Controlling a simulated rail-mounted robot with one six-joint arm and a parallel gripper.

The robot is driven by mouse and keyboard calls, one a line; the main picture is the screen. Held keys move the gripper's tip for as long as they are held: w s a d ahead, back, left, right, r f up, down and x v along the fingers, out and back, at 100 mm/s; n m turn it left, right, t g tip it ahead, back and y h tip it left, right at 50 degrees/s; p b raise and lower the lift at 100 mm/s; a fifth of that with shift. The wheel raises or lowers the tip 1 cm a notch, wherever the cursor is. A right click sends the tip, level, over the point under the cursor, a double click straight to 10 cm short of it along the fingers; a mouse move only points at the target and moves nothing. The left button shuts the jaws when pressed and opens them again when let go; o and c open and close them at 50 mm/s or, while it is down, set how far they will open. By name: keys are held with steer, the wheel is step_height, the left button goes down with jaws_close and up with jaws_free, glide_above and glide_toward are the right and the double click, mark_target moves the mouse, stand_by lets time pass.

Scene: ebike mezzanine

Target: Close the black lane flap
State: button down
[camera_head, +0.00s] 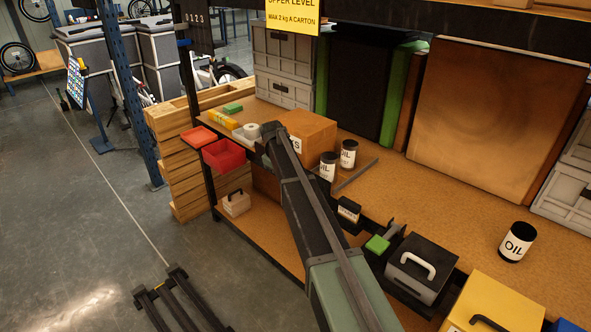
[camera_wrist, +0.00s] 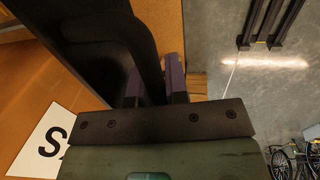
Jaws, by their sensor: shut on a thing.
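In the wrist view, a dark panel (camera_wrist: 85,40) with a thick curved black bar (camera_wrist: 146,35) fills the upper left; I take this to be the black lane flap. My gripper (camera_wrist: 155,82) has its two purplish fingers on either side of the bar and is shut on it. In the head view my gripper (camera_head: 270,133) is beside the brown carton (camera_head: 308,135), near a white tape roll (camera_head: 251,131). There my arm hides most of the flap, so I cannot tell its angle.
A red bin (camera_head: 224,156) hangs at the shelf end left of my gripper. Oil tins (camera_head: 348,153) stand right of the carton. A black box with a white handle (camera_head: 420,268) and a yellow case (camera_head: 495,305) sit at front right. The floor at left is mostly open.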

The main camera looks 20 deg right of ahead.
steer(key=shift+d, duration=0.15)
steer(key=c, duration=1.4)
jaws_free()
steer(key=shift+f, duration=0.1)
step_height(320, 180, up, 11)
steer(key=s+a+p, duration=0.1)
steer(key=a+p, duration=0.1)
steer(key=p, duration=0.8)
steer(key=shift+f+p, duration=0.15)
steer(key=shift+p, duration=0.15)
